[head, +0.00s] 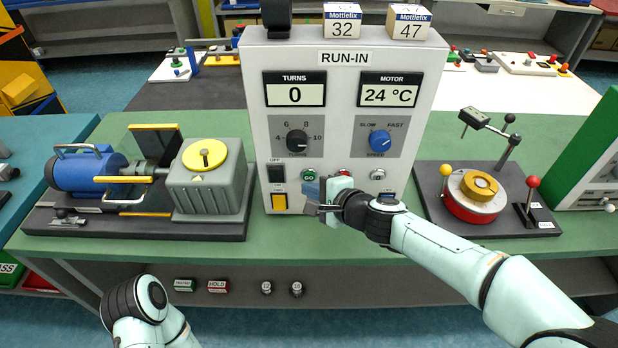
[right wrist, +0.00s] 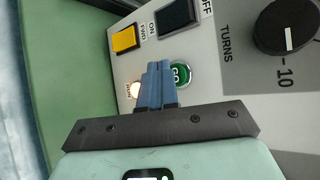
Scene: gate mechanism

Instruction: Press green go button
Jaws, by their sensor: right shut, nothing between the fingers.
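The green GO button (head: 308,176) is on the lower front of the grey-white RUN-IN panel (head: 345,58). My right gripper (head: 314,190) is shut and empty, in front of the panel just beside and below the button in the head view. In the right wrist view the blue fingertips (right wrist: 160,78) overlap the left part of the green button (right wrist: 181,74). I cannot tell whether they touch it. My left gripper is out of view; only part of my left arm shows at the bottom.
A black rocker switch (head: 276,173) and a yellow rocker switch (head: 279,202) are left of the button. A red button (head: 344,173), partly hidden, and a grey button (head: 378,174) are to its right. A lit lamp (right wrist: 136,89) is near the fingertips. The displays read 0 and 24 °C.

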